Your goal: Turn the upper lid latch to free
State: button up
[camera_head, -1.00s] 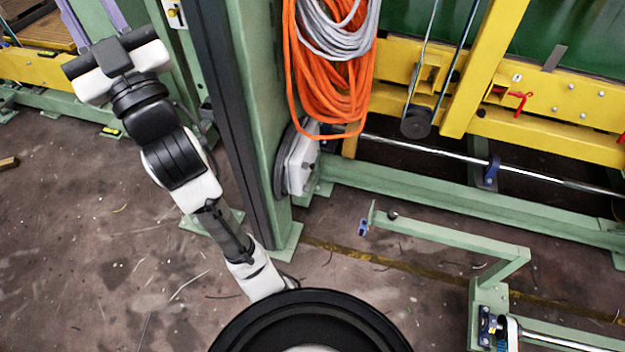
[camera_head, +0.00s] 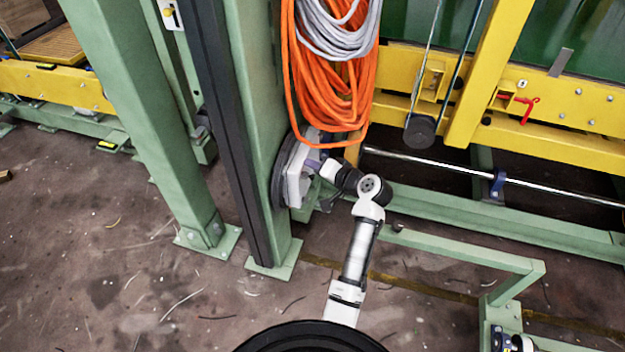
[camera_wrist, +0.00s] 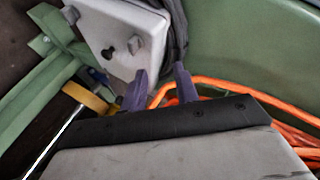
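A pale box (camera_head: 293,178) with a dark rim is mounted on the green post. In the wrist view its white lid (camera_wrist: 95,25) shows at the top. One grey latch knob (camera_wrist: 130,42) sits near the cable side, which looks like the upper one. A second knob (camera_wrist: 71,15) sits at the far side, with a dark keyhole-like mark (camera_wrist: 108,47) between them. My gripper (camera_wrist: 160,75) has two purple fingers apart with nothing between them. The fingertips are near the lid's edge, apart from the knob in the picture; depth is unclear. In the head view my gripper (camera_head: 316,160) is beside the box.
Orange cable (camera_head: 330,90) and grey cable hang just above the box and pass close to my fingers in the wrist view. A green post (camera_head: 250,130) stands left. A yellow beam (camera_head: 580,100) and a green low rail (camera_head: 480,215) lie right.

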aim_at(305, 175)
jog(key=s+d+f+m+t+y, duration=0.1)
jog(key=s+d+f+m+y, duration=0.3)
jog(key=f+m+y, duration=0.15)
jog(key=x, duration=0.7)
jog(key=shift+w+d+f+n+h+p, duration=0.15)
jog(key=shift+w+f+n+h+p, duration=0.2)
jog(key=shift+f+n, duration=0.1)
grip_shut()
